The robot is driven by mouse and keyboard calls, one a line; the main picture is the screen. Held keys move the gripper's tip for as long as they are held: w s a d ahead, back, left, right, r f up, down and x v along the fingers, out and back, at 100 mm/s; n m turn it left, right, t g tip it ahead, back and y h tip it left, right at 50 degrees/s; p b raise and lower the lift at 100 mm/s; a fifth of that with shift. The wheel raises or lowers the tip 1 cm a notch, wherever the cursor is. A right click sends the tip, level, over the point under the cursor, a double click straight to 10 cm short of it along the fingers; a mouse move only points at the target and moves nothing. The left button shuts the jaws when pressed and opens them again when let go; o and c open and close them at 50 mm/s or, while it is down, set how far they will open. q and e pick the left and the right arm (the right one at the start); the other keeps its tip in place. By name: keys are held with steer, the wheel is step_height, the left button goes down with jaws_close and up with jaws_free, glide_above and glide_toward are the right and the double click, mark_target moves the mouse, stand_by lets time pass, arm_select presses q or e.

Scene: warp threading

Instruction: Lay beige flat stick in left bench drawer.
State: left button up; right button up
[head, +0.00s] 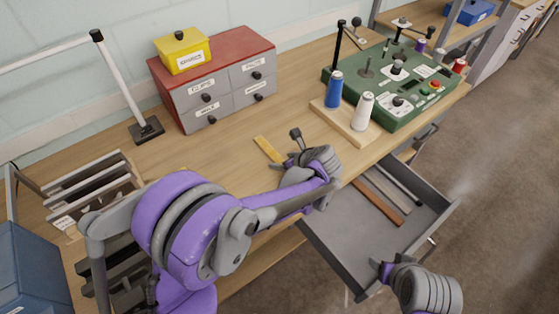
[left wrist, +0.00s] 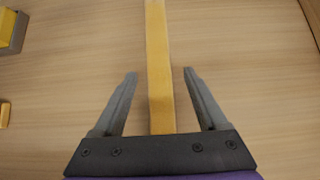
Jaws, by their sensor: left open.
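The beige flat stick (head: 266,148) lies on the wooden bench top. My left gripper (head: 290,156) is above its near end. In the left wrist view the stick (left wrist: 158,60) runs lengthwise between the two fingers of my open left gripper (left wrist: 160,74), with a gap on each side. The bench drawer (head: 340,228) is pulled out below the bench's front edge, to the right of my left gripper. A brown stick (head: 379,203) and a grey bar (head: 401,183) lie in it. My right gripper (head: 378,272) is beside the drawer's front; its opening is unclear.
Blue (head: 334,90) and white (head: 361,112) spools stand on a wooden block (head: 337,120) right of the stick. A green machine (head: 398,90) is behind them. A red-topped cabinet (head: 221,86) carries a yellow box (head: 181,50). A slotted rack (head: 95,188) is at left.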

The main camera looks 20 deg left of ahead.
mark_target(273, 157)
arm_select(q)
steer(key=shift+w+a+f, duration=0.1)
steer(key=shift+a+f, duration=0.05)
steer(key=shift+f, duration=0.05)
jaws_close()
stand_by(0.3)
steer(key=r+m, duration=0.1)
steer(key=r, duration=0.1)
steer(key=a+r+m+t+h, duration=0.1)
steer(key=r, duration=0.2)
steer(key=r+m, duration=0.1)
steer(key=r, duration=0.2)
steer(key=shift+w+a+r+t+h, duration=0.25)
steer(key=shift+w+a+t+h, duration=0.05)
steer(key=shift+a, duration=0.05)
steer(key=shift+w+a+m+t+h, duration=0.2)
steer(key=shift+a+m+h, duration=0.15)
steer(key=shift+m, duration=0.15)
steer(key=shift+w+a+m+t+h, duration=0.1)
steer(key=shift+a+m+t+h, duration=0.1)
steer(key=shift+m+h, duration=0.25)
steer(key=shift+w+a+r+m+t+h, duration=0.15)
steer(key=shift+a+m+t+h, duration=0.3)
steer(key=shift+m, duration=0.6)
